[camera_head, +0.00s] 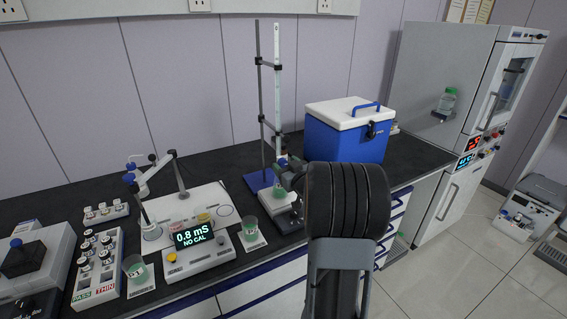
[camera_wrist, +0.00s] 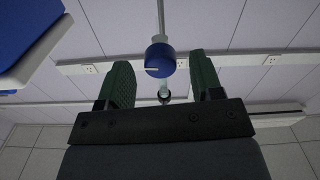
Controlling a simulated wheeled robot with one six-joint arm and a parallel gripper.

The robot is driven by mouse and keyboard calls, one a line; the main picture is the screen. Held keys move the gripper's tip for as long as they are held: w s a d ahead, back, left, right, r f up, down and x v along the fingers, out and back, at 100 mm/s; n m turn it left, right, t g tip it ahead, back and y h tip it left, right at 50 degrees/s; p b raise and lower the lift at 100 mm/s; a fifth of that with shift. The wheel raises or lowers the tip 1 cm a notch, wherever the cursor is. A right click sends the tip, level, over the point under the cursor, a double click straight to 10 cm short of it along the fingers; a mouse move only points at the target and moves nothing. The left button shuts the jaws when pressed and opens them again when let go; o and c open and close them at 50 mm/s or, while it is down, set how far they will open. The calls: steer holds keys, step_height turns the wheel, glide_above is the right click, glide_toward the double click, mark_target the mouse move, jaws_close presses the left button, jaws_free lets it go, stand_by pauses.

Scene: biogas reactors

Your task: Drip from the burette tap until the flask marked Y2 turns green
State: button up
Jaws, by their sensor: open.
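The burette (camera_head: 278,85) stands upright in a clamp stand with a blue base (camera_head: 258,181). Its blue tap knob (camera_wrist: 160,56) shows in the wrist view, with the clear tube behind it. My gripper (camera_wrist: 161,62) is open, one green finger on each side of the knob, with gaps between; how deep the knob sits between them I cannot tell. A flask with green contents (camera_head: 280,194) stands below, partly covered by my gripper; no Y2 mark is readable.
A blue cooler with a white lid (camera_head: 345,112) stands close to the right of the burette. Left are a meter reading 0.8 mS (camera_head: 198,250), a beaker marked D1 (camera_head: 137,269), another green beaker (camera_head: 250,229) and a vial rack (camera_head: 97,264).

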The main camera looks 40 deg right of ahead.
steer(key=shift+w+d, duration=0.15)
steer(key=shift+w, duration=0.8)
steer(key=c, duration=0.9)
steer(key=shift+f+n+b, duration=0.25)
steer(key=shift+n+b, duration=0.15)
steer(key=shift+b, duration=0.45)
steer(key=shift+n+b, duration=0.3)
steer(key=shift+r, duration=0.25)
